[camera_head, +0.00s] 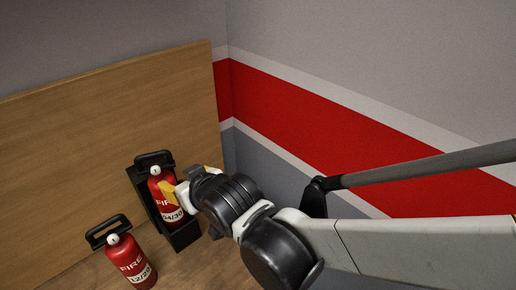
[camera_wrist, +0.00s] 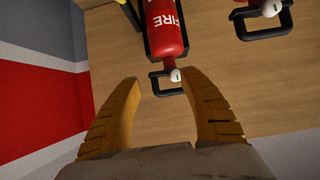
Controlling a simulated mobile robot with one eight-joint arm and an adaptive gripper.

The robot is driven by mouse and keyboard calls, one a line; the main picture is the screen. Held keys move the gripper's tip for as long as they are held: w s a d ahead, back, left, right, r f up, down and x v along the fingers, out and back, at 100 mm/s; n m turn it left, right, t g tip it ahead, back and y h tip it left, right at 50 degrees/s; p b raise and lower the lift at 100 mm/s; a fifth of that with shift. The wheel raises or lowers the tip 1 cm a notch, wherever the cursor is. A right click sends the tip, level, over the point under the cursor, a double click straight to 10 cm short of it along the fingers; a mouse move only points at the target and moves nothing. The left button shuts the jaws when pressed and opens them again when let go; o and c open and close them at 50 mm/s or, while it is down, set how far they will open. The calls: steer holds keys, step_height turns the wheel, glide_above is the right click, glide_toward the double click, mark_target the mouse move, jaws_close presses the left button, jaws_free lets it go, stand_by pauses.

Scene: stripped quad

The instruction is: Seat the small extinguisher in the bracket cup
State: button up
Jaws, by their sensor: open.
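A red extinguisher (camera_head: 162,187) with a black handle stands upright in a black bracket cup (camera_head: 186,236) against the wooden board. Its lower body is hidden by the cup's front. In the wrist view the same extinguisher (camera_wrist: 164,32) shows with its handle toward me and dark bracket sides along it. My gripper (camera_wrist: 161,80) is open and empty, its yellow fingers on either side of the handle with gaps. In the head view my gripper (camera_head: 178,192) is at the extinguisher's right side, partly covering it; contact is unclear.
A second red extinguisher (camera_head: 130,262) stands free at the lower left, left of the bracket; its handle (camera_wrist: 264,22) shows in the wrist view. The wooden board (camera_head: 100,110) rises behind. A grey wall with a red stripe (camera_head: 300,120) is at the right.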

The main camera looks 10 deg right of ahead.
steer(key=s+d+m+g+h, duration=0.1)
steer(key=s+d+m+h, duration=0.2)
steer(key=d, duration=1)
steer(key=s+d+f+m+g+h, duration=0.1)
steer(key=s+d+m+g+h, duration=0.1)
steer(key=s+d, duration=0.6)
steer(key=d+m+h, duration=0.1)
steer(key=d, duration=0.5)
steer(key=shift+s+f, duration=0.2)
steer(key=shift+d, duration=0.1)
step_height(320, 180, down, 13)
steer(key=b, duration=1.3)
steer(key=shift+f, duration=0.2)
